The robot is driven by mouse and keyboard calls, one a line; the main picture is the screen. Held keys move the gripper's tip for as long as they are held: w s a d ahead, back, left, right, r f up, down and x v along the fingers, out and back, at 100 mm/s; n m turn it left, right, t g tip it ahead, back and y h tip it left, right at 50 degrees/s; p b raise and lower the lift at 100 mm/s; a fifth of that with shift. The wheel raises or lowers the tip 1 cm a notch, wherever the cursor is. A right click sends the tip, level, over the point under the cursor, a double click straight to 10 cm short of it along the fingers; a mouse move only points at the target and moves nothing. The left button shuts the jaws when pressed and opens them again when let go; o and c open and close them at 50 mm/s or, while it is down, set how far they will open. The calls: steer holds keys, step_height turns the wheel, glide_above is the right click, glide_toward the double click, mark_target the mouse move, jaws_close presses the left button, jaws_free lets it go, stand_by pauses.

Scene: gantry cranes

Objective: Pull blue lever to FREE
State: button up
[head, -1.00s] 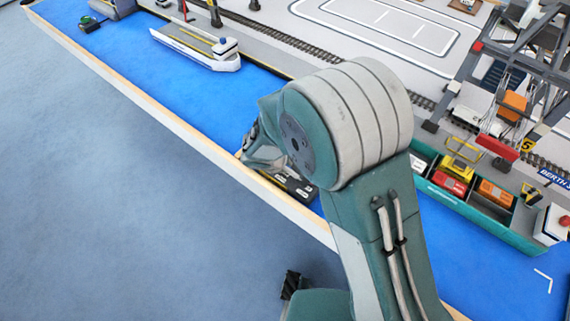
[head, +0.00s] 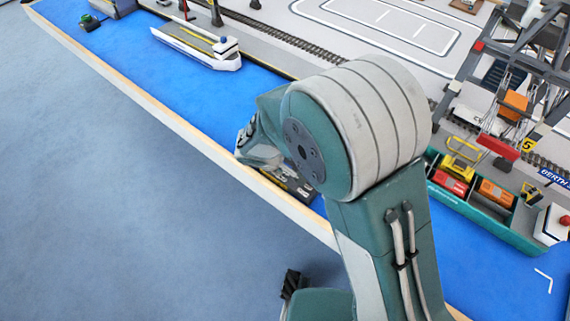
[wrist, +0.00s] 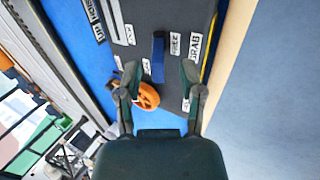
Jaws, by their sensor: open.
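The blue lever (wrist: 157,58) stands on a dark grey control panel (wrist: 140,40) in the wrist view. A white FREE label (wrist: 175,44) is just right of the lever, and a GRAB label (wrist: 194,47) is further right. My gripper (wrist: 160,76) is open, its two fingers apart with the lever between and just beyond their tips. I cannot tell whether a finger touches it. In the head view my arm hides most of the panel (head: 296,188) and the lever is not visible.
A pale wooden edge (head: 190,131) borders the blue water surface (head: 130,48). A white ship (head: 198,45) is at the upper left. A green container ship (head: 480,217) and a gantry crane (head: 515,70) are at the right. The floor at left is clear.

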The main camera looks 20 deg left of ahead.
steer(key=v, duration=0.9)
stand_by(1.4)
